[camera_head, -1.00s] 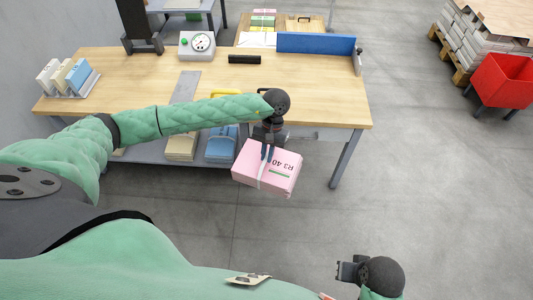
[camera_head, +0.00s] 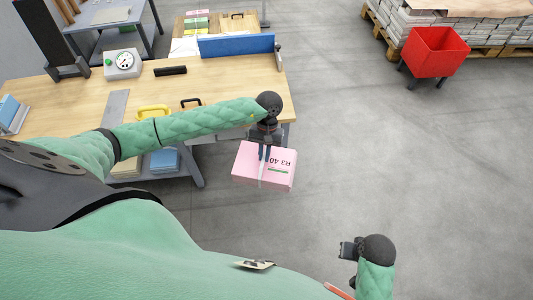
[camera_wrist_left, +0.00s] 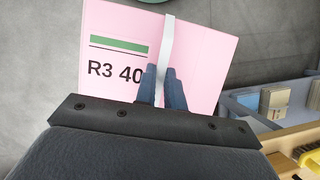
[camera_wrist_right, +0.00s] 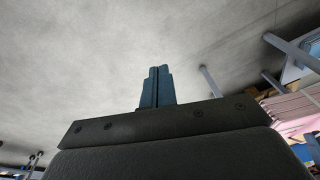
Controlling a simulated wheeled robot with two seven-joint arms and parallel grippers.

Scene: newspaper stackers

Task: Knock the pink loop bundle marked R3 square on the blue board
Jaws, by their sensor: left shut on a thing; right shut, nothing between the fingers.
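The pink bundle (camera_head: 277,176) reads "R3 40", has a green stripe and a pale strap, and hangs clear of the table off its front right corner. My left gripper (camera_head: 264,152) is shut on it at the strap; in the left wrist view the blue fingers (camera_wrist_left: 161,88) close over the strap on the bundle (camera_wrist_left: 105,22). The blue board (camera_head: 236,45) stands upright along the back right of the wooden table. My right gripper (camera_head: 346,249) is shut and empty, low over the floor; its fingers (camera_wrist_right: 156,87) meet in the right wrist view.
The wooden table (camera_head: 222,82) holds a dial scale (camera_head: 123,63), a black bar (camera_head: 171,71) and a yellow-handled tool (camera_head: 153,111). A red bin (camera_head: 434,50) and pallets of paper stacks (camera_head: 467,36) stand at the back right. The floor on the right is open.

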